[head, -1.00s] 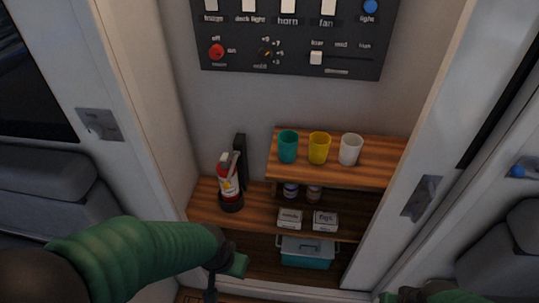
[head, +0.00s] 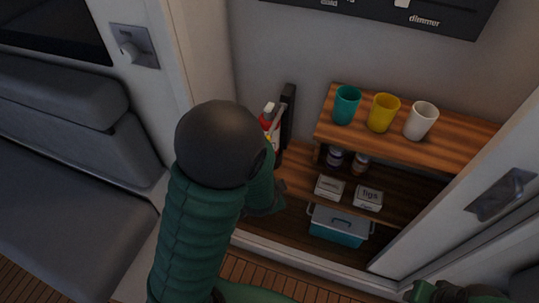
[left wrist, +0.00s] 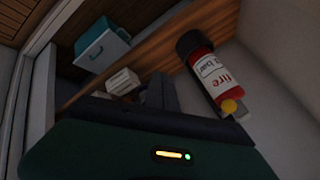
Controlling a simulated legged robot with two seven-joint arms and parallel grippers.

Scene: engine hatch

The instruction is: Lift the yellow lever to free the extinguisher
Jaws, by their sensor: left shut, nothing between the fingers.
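The red fire extinguisher (head: 268,122) with a white label stands on the lower wooden shelf beside a dark upright bracket (head: 288,105). My left arm hides most of its lower part. In the left wrist view the extinguisher (left wrist: 209,80) appears upside down, its black base at the top and a small round yellow part (left wrist: 229,106) near its other end. I cannot tell whether that is the lever. My left gripper (head: 276,196) is shut and empty, in front of and below the extinguisher, apart from it. My right gripper (head: 425,292) is only partly visible at the bottom right.
Teal, yellow and white cups (head: 383,112) stand on the upper shelf. Small jars and two white boxes (head: 330,187) are below. A teal cooler (head: 338,227) sits underneath. Door frames bound the niche on both sides. A grey seat (head: 60,170) is at the left.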

